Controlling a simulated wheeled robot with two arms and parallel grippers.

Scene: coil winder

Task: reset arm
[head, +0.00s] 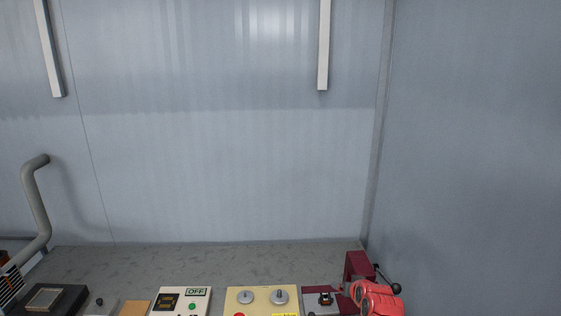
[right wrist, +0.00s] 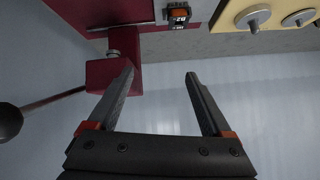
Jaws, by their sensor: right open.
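A dark red machine (head: 357,264) stands at the right end of the bench in the head view. It also shows at the top left of the right wrist view as a dark red block (right wrist: 106,75) and plate. A lever with a black ball knob (right wrist: 9,122) reaches out from the block at the left. My right gripper (right wrist: 159,72) is open, with nothing between its fingers. Its left fingertip appears close to the block; I cannot tell whether they touch. My left gripper is not in view.
A small black counter (right wrist: 179,14) sits on the machine's plate. A cream panel (head: 262,298) with two round knobs is left of the machine in the head view. An OFF-labelled box (head: 180,300) stands farther left. The grey bench (head: 200,258) is bare at the back, before a wall.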

